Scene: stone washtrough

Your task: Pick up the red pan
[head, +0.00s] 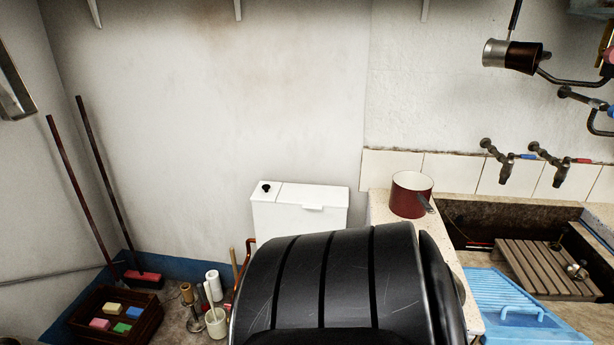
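The red pan (409,197) stands upright on the pale speckled stone ledge (380,212) at the left end of the trough. Its inside is white, and its dark handle (426,204) points toward the lower right. Neither of my grippers is in the head view. The pan is free of any gripper, and nothing hides its body.
A large black ribbed shape (330,285) fills the lower middle, close to the camera; I cannot tell what it is. A white cistern (300,205) stands left of the pan. Right are the trough (470,217), taps (505,165), a wooden rack (540,265) and a blue washboard (505,290).

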